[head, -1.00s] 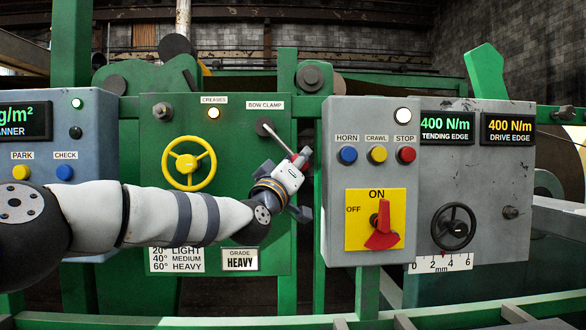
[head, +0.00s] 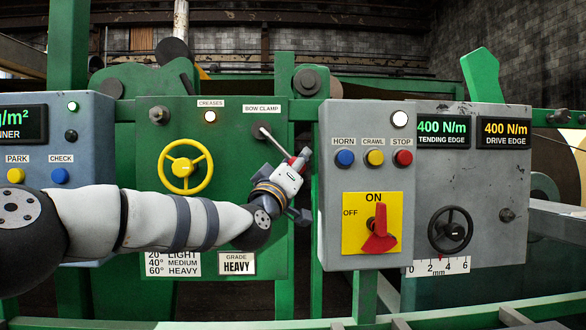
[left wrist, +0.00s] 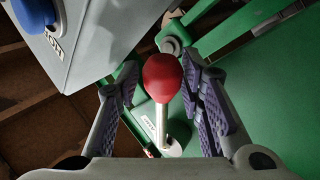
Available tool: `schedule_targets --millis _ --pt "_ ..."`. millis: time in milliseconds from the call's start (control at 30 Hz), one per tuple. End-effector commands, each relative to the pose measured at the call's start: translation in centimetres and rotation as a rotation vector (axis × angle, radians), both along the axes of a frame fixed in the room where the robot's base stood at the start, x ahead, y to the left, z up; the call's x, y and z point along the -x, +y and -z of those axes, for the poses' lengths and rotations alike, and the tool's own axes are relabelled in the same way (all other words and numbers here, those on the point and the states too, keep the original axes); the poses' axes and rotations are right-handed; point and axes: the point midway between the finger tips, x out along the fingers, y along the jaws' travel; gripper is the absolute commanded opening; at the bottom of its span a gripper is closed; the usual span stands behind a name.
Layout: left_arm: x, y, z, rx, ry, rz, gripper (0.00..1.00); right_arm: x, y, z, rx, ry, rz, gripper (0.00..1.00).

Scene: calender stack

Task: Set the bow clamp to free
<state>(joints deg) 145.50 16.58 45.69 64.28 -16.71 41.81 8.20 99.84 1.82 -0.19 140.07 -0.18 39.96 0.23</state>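The bow clamp lever (head: 274,141) is a thin pale rod on the green panel, under the BOW CLAMP label. In the head view it slants from its round pivot down to the right. Its red knob (left wrist: 163,77) shows clearly in the left wrist view. My left gripper (head: 300,158) is at the lever's knob end. In the left wrist view its fingers (left wrist: 160,85) stand apart on both sides of the knob, with a gap at the left finger. Whether the right finger touches is unclear. No position marked free is readable. My right gripper is out of view.
A yellow handwheel (head: 186,166) is left of the lever. The grey control box (head: 331,225) stands close to the right of my gripper, with HORN, CRAWL and STOP buttons and a red rotary switch (head: 379,238). A lit CREASES lamp (head: 210,117) is above left.

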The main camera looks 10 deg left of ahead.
Motion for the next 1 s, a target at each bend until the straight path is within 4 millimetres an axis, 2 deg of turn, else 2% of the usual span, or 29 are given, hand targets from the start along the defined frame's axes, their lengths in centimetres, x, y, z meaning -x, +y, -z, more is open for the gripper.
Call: schedule_targets --millis 167,400,500,667,1000 --pt "2.6 0.4 1.0 0.000 0.002 0.002 0.34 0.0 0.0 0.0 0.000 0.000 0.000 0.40" --pt "7.9 1.2 3.4 0.001 0.001 0.001 0.34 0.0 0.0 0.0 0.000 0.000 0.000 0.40" --pt "9.5 1.4 4.1 0.001 -0.001 0.001 0.34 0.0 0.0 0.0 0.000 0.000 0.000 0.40" --pt "10.6 1.6 4.6 0.001 -0.001 0.001 0.34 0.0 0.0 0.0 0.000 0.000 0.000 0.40" --pt "10.6 1.6 4.7 0.001 -0.001 0.001 0.34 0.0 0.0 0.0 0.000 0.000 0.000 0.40"
